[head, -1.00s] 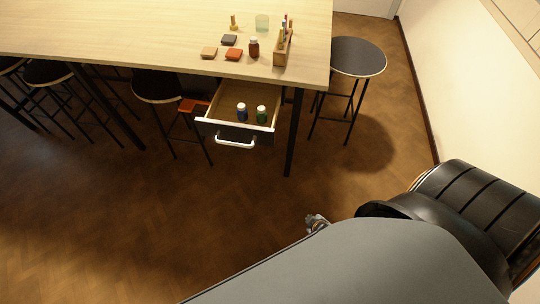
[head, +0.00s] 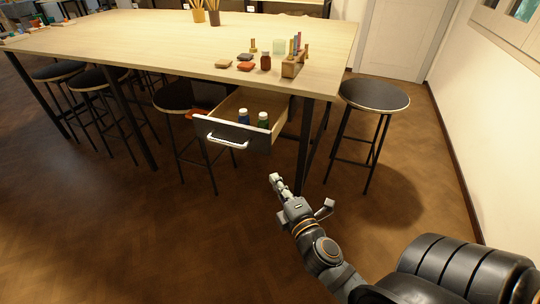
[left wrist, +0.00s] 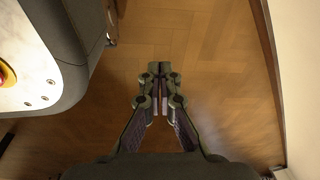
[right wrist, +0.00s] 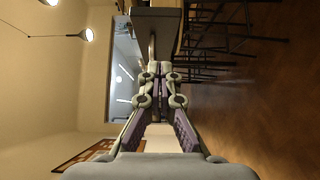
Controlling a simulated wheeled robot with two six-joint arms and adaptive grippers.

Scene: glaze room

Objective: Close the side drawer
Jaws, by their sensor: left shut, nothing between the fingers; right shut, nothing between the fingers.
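The side drawer (head: 262,140) stands pulled out from under the right end of the table. Its dark front has a pale bar handle (head: 228,140). A blue bottle (head: 243,117) and a green bottle (head: 263,120) stand inside. My right gripper (head: 277,183) is shut and empty, in front of the drawer, lower and to the right of its handle, apart from it. In the right wrist view, a dark panel, apparently the drawer front (right wrist: 157,22), lies beyond the shut fingertips (right wrist: 160,70). My left gripper (left wrist: 158,70) is shut and empty over bare floor; the head view does not show it.
The wooden table (head: 150,40) carries small blocks, jars and a wooden holder (head: 294,66) above the drawer. A stool (head: 374,96) stands right of the table, and others stand left of the drawer. The floor (head: 130,240) in front is clear. A wall is at right.

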